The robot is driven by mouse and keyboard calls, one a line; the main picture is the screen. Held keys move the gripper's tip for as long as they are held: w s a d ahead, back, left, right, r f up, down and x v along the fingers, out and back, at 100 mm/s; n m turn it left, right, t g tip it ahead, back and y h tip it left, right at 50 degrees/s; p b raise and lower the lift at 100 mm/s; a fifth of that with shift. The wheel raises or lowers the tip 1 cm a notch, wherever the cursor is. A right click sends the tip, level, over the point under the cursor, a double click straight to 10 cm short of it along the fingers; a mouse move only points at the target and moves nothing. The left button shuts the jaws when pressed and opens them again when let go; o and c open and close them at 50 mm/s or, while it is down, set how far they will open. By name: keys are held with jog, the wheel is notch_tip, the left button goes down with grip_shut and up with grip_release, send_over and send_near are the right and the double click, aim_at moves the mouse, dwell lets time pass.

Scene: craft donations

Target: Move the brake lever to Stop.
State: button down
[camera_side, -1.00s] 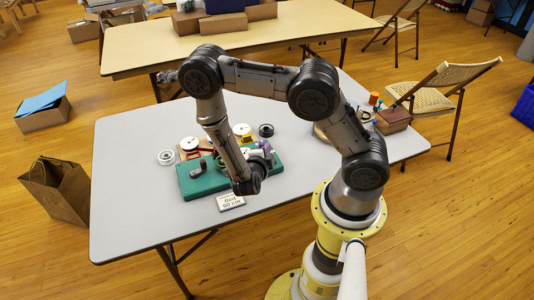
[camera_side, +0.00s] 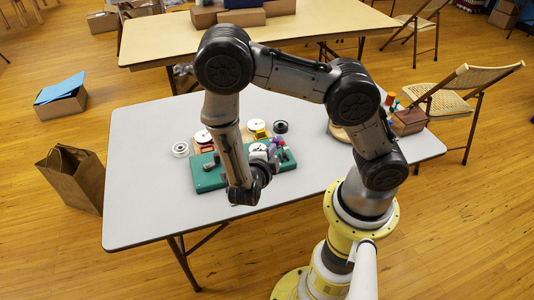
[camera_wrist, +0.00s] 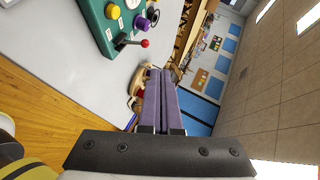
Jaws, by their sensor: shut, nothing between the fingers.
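The green control board (camera_side: 208,182) lies on the grey table, partly hidden by my arm in the side view. In the wrist view the board (camera_wrist: 98,22) is at the top left. A lever with a dark shaft and a red ball end (camera_wrist: 145,43) sticks out from its edge, beside small white labels too small to read. My gripper (camera_wrist: 160,68) has purple-grey fingers lying together and empty. In the wrist view the ball is just above and left of the fingertips; I cannot tell the gap in depth.
The board also carries a yellow button (camera_wrist: 113,11) and a purple knob (camera_wrist: 139,22). Several spools, one of them white (camera_side: 181,149), stand behind it. A brown box (camera_side: 409,121) is at the table's right. The left of the grey table (camera_side: 140,200) is clear.

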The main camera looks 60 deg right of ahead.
jog(key=shift+r+v, duration=0.2)
jog(key=shift+v, duration=0.9)
jog(key=shift+r+v, duration=0.2)
jog(key=shift+v, duration=0.9)
jog(key=shift+w+d, duration=0.15)
jog(key=shift+d, duration=0.1)
jog(key=s+d+r+m+g+y, duration=0.1)
jog(key=s+d+r+m+y, duration=0.15)
jog(key=r+m, duration=0.5)
jog(key=s+d+r+m+g+y, duration=0.1)
jog(key=s+d+r+m+y, duration=0.15)
jog(key=r+m, duration=0.55)
jog(key=s+a+r+m+t+y, duration=0.2)
jog(key=a+m+y, duration=0.2)
jog(key=m, duration=0.8)
jog(key=s+a+r+m+t+y, duration=0.2)
jog(key=a+r+m+t+y, duration=0.1)
jog(key=m, duration=1)
jog(key=shift+s+a+y, duration=0.35)
jog(key=shift+a+y, duration=0.45)
jog(key=shift+a, duration=0.25)
